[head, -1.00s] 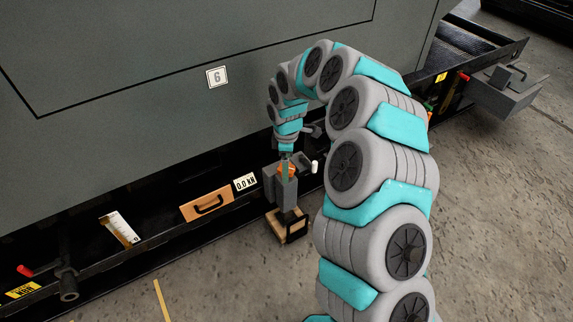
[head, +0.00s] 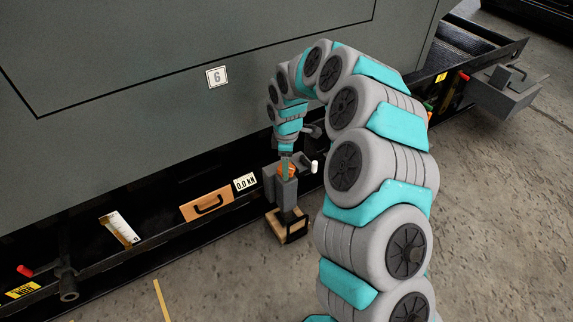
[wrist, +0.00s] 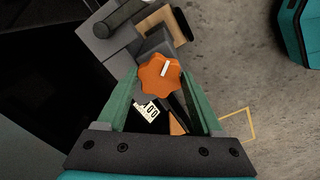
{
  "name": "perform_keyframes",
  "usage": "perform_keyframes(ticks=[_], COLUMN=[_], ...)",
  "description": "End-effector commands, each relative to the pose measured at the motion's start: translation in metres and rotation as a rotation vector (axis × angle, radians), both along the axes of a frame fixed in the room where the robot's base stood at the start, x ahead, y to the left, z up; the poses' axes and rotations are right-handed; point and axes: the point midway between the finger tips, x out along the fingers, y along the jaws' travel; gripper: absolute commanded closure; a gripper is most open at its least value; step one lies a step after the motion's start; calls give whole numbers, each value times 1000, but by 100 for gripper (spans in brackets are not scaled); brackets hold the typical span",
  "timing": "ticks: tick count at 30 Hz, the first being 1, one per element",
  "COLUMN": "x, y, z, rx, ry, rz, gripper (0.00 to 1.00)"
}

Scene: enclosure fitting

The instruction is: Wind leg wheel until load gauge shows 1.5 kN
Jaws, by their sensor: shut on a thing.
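The leg wheel (wrist: 160,76) is an orange lobed knob with a white mark; in the wrist view the mark points up and slightly right. It also shows in the head view (head: 284,169) on top of a grey leg (head: 287,192). My gripper (wrist: 160,78) has its two green fingers on either side of the wheel, shut on it. In the head view my gripper (head: 286,160) comes down on the wheel from above. The load gauge (head: 245,182) reads 0.0 kN, on the rail left of the leg. The leg's foot is above or on a wooden block (head: 288,228); contact is unclear.
A grey enclosure (head: 150,80) marked 6 stands behind. An orange-brown panel with a black handle (head: 207,205) and a white scale plate (head: 120,229) are on the rail to the left. A grey box (head: 500,92) projects at the far right. Concrete floor is open at front.

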Motion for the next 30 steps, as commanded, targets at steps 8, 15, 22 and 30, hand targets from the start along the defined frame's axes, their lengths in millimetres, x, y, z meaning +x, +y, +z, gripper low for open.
perform_keyframes(ticks=[8,15,22,30], x=[0,-1,-1,-1], y=[-1,-1,-1,0], z=[0,-1,-1,-1], rx=[-2,-3,-2,-1], ry=[1,1,1,1], rz=[-143,-335,-503,-630], gripper=[88,88,88,88])
